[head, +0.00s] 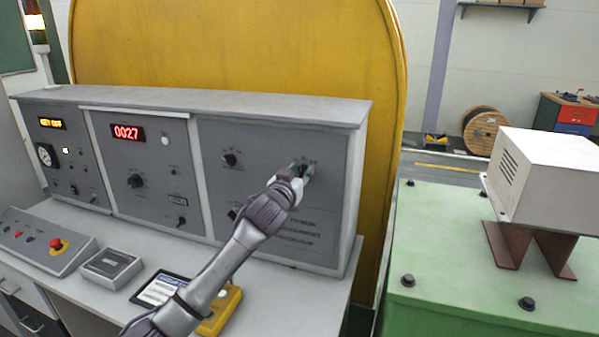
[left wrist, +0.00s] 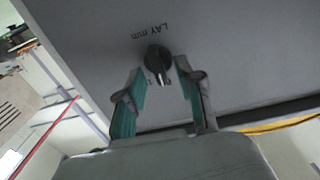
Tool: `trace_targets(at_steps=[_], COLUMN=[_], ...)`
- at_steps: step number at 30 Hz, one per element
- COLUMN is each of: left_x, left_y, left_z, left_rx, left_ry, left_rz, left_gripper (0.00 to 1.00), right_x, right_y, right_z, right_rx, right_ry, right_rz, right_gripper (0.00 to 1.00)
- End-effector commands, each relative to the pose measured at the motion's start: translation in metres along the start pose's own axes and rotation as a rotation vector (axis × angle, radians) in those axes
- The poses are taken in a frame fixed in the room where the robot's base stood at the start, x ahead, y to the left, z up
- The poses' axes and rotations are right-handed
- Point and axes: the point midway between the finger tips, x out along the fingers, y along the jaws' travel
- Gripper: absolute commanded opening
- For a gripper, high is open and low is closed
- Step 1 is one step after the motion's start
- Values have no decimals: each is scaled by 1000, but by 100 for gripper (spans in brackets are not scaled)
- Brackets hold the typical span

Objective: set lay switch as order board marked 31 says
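The lay switch (left wrist: 158,60) is a black rotary knob on the grey panel, with the label "LAY mm" beside it, upside down in the left wrist view. In the head view the switch (head: 304,169) sits at the upper right of the right-hand panel, partly covered by my gripper. My left gripper (head: 299,173) is at the panel. In the left wrist view its two teal-padded fingers (left wrist: 161,82) are apart, one on each side of the knob; contact is not clear. No order board marked 31 can be made out. My right gripper is out of view.
Other knobs (head: 229,160) and a red display reading 0027 (head: 127,132) are on the console. A dark tablet-like board (head: 160,288), its text unreadable, and a yellow box (head: 222,310) lie on the desk under my arm. A green machine (head: 455,290) stands right.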

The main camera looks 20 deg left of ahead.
Motion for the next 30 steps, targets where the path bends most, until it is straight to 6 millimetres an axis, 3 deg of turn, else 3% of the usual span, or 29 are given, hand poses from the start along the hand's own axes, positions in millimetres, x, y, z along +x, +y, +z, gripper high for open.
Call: trace_targets(at_steps=[1, 8, 20, 30], left_x=[0, 0, 0, 0], left_y=[0, 0, -1, -2], left_z=[0, 0, 0, 1], left_rx=[0, 0, -34, -248], left_ry=[0, 0, -1, 0], left_rz=[0, -1, -1, -1], left_gripper=[36, 0, 0, 0], right_x=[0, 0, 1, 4], right_y=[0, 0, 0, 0], right_z=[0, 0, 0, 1], right_rx=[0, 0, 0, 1], right_ry=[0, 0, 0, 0], right_rz=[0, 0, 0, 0], right_gripper=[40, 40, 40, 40])
